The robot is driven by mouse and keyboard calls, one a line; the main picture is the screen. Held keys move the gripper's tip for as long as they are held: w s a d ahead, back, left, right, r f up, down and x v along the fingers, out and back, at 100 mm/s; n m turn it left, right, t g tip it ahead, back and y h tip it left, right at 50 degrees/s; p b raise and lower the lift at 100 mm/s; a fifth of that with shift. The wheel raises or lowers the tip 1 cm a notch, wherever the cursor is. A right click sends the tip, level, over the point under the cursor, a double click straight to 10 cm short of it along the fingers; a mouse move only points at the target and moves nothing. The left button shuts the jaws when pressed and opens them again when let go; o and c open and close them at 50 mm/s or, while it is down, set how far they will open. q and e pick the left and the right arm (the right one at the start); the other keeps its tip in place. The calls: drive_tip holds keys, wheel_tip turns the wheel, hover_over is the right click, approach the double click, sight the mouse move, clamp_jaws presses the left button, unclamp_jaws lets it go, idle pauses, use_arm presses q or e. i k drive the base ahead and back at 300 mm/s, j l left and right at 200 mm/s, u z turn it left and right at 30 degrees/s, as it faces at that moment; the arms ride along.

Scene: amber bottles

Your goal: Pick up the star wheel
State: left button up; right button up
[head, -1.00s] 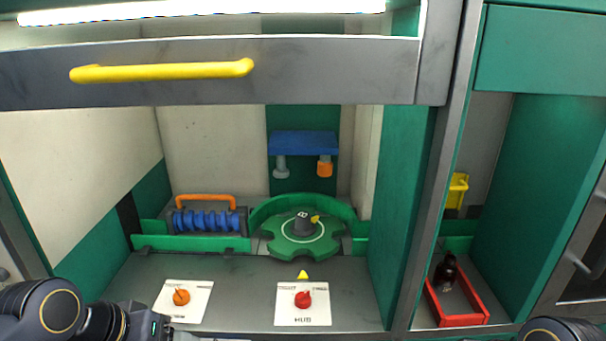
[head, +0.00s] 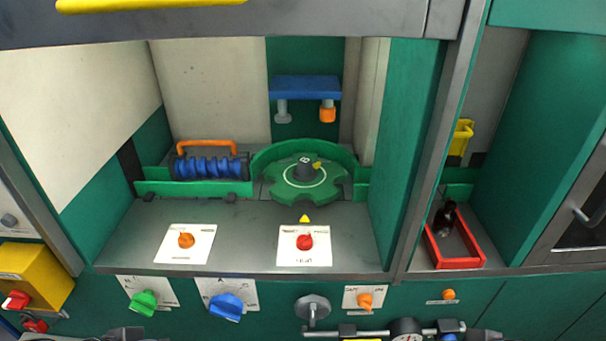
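The star wheel (head: 306,186) is a green, flat, notched disc with a white ring line. It sits inside the machine recess, in front of a curved green guide (head: 330,152). Dark grey pieces at the bottom edge appear to be parts of my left gripper (head: 124,333) and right gripper (head: 484,335). They are cut off by the frame, well below and apart from the wheel, and their fingers cannot be made out.
A blue screw (head: 208,167) with an orange handle (head: 206,145) lies left of the wheel. A blue bracket (head: 305,88) hangs above it. A red knob (head: 304,242) and orange knob (head: 186,240) stand on the ledge. A red tray (head: 457,263) holds a dark bottle (head: 444,216). A raised grey door edge crosses the top.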

sight(304, 177)
drive_tip(key=i+z, duration=0.2)
drive_tip(key=z, duration=0.15)
drive_tip(key=i+j+z, duration=0.1)
drive_tip(key=z, duration=0.25)
drive_tip(key=i+j+z, duration=0.15)
drive_tip(key=i+z, duration=0.2)
